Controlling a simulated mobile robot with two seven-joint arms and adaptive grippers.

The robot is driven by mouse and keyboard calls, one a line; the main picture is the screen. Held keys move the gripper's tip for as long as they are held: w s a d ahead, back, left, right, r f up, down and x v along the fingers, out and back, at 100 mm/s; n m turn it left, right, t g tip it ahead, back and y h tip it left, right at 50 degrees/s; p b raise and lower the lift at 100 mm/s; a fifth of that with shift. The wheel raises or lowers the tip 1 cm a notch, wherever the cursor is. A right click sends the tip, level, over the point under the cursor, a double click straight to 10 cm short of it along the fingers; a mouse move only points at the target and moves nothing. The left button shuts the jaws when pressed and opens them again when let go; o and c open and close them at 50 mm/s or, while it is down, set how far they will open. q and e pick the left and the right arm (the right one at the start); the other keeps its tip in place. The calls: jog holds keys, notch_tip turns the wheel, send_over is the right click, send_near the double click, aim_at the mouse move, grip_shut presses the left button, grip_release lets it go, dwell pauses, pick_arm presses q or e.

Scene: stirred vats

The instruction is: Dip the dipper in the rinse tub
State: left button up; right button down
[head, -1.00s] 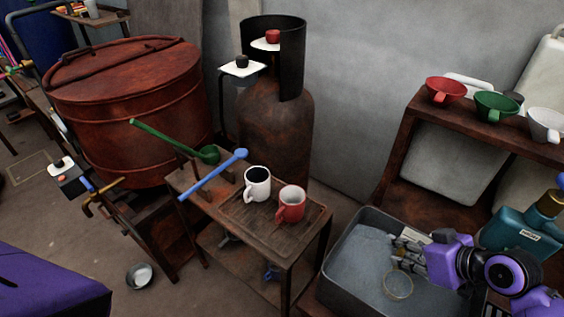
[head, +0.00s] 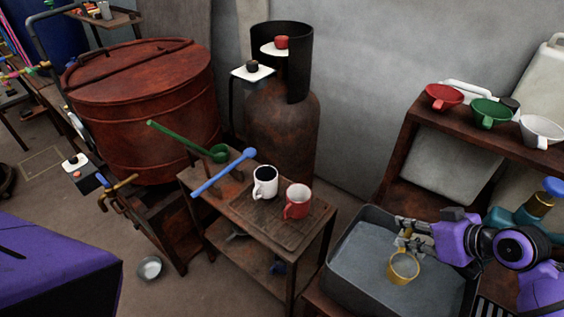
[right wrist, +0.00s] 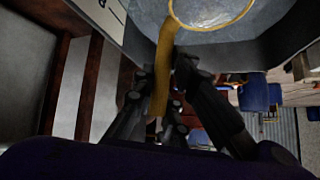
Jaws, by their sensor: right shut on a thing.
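The yellow dipper (head: 403,268) is in my right gripper (head: 408,232), which is shut on its handle. In the head view its round cup is inside the grey rinse tub (head: 378,219), with the cup's outer wall showing above the grey water. I cannot tell whether its bottom touches the water. In the right wrist view the dipper's yellow handle (right wrist: 166,70) runs between the dark fingers (right wrist: 168,85), and the cup's rim shows at the top. My left gripper is out of view.
A low stand left of the tub holds a white mug (head: 265,182), a red mug (head: 297,202), a blue ladle (head: 222,173) and a green ladle (head: 180,138). Red (head: 444,96), green (head: 491,112) and white (head: 541,131) funnels sit on the rack behind the tub.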

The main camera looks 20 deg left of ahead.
jog(key=shift+r+p, duration=0.65)
jog(key=shift+r, duration=1.1)
jog(key=shift+r+p, duration=0.55)
jog(key=shift+r, duration=2)
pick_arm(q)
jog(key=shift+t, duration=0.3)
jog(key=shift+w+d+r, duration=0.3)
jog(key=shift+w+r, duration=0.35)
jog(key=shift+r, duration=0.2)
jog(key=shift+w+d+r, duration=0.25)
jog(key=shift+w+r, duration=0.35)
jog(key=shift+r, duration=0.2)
pick_arm(e)
jog(key=shift+r, duration=1.35)
